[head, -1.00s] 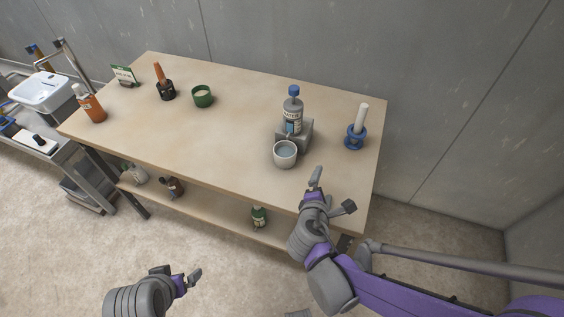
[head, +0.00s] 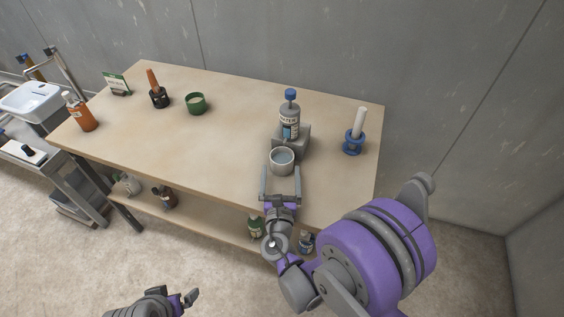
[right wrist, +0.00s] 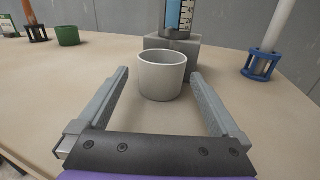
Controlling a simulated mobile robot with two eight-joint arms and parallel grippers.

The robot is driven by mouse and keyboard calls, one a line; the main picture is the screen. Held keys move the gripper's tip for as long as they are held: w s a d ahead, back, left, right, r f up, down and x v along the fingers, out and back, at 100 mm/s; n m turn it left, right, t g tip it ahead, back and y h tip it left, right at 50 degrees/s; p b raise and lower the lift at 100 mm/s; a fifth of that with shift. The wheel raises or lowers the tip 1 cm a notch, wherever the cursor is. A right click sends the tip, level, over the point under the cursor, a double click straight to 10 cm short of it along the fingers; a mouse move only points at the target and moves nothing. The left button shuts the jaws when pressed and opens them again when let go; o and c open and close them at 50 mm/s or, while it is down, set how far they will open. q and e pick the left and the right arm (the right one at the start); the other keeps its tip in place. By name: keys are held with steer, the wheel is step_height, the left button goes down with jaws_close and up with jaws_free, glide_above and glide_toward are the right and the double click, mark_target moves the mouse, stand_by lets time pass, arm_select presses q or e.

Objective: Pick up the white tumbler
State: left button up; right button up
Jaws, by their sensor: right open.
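My right gripper (head: 281,169) is open. Its fingertips reach the near part of the tumbler, one on each side, with a gap visible on both sides in the right wrist view (right wrist: 160,73). My left gripper (head: 191,298) is low in the head view, in front of and away from the table; its jaw opening is unclear.
A blue holder with a white stick (head: 354,141) is to the right. A green cup (head: 195,104), dark holder (head: 159,97) and orange bottle (head: 80,113) are left. The table's front left is clear.

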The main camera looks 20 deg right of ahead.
mark_target(282, 162)
steer(key=x, duration=0.5)
steer(key=shift+w+d+r+p, duration=0.1)
steer(key=shift+d+r+p, duration=0.05)
steer(key=shift+r+p, duration=0.25)
steer(key=shift+c, duration=0.3)
steer(key=c, duration=1.3)
steer(key=shift+r, duration=0.15)
